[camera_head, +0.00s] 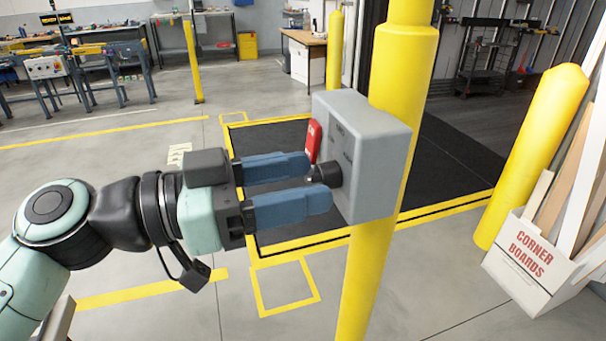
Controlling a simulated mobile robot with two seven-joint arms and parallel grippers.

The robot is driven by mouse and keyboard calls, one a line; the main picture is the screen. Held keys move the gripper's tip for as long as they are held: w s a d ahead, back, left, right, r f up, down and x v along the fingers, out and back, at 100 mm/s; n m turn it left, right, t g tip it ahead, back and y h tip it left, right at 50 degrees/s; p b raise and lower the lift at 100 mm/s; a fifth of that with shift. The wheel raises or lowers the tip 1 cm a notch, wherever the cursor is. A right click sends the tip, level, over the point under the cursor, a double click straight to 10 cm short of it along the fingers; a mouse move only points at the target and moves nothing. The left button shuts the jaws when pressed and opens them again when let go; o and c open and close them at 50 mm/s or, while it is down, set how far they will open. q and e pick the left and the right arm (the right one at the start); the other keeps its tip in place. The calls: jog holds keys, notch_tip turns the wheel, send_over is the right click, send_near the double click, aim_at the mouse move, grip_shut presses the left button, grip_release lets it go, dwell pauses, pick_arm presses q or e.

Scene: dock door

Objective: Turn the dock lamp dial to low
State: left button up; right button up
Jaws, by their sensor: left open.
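A grey control box (378,165) is fixed to a yellow post (370,270). A black dial (329,173) sticks out from the box's left-facing panel. A red piece (313,141) sits on the same panel, behind the upper finger. My left gripper (318,184) comes in from the left with its two blue fingers open. The dial lies between the fingertips, one finger above and one below. I cannot tell whether either finger touches it. The panel's markings are too small to read, so the dial's setting cannot be told. My right gripper is not in view.
A white box of corner boards (528,262) stands at the right by another yellow bollard (530,155). A dark floor plate (445,160) with yellow edging lies behind the post. A wooden-topped desk (303,55) stands farther back. The floor at lower left is mostly clear.

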pick_arm(q)
jog(key=shift+w+d, duration=0.15)
jog(key=shift+d, duration=0.45)
grip_shut()
